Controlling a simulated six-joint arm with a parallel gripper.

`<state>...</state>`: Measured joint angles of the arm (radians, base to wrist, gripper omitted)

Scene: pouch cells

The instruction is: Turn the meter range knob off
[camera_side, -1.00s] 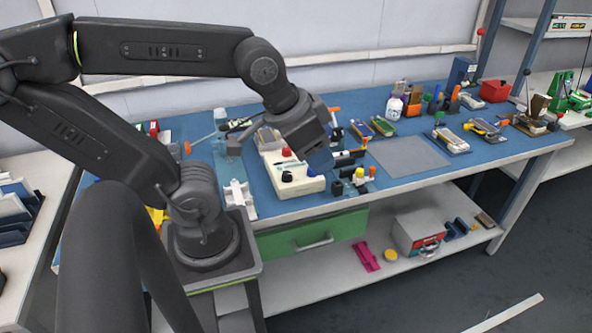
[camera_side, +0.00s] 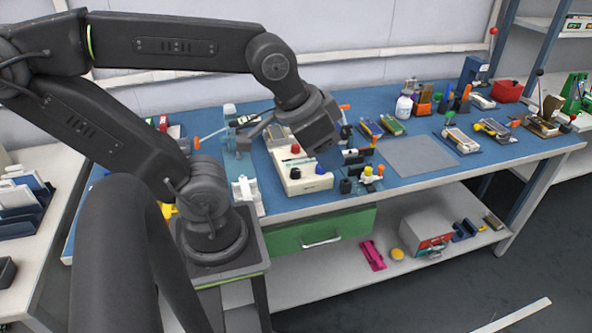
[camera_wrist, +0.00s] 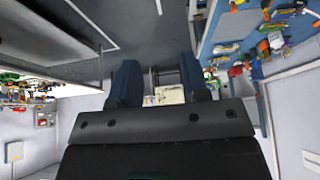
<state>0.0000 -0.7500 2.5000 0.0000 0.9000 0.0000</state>
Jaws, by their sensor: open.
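A cream meter box (camera_side: 309,184) sits on the blue bench in the side view.
Small dark fixtures with yellow and orange parts (camera_side: 368,172) stand close right of the meter. A white bracket (camera_side: 246,190) stands to its left. A bare grey mat (camera_side: 418,156) lies farther right. A white bottle (camera_side: 404,107) and several tools stand behind.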

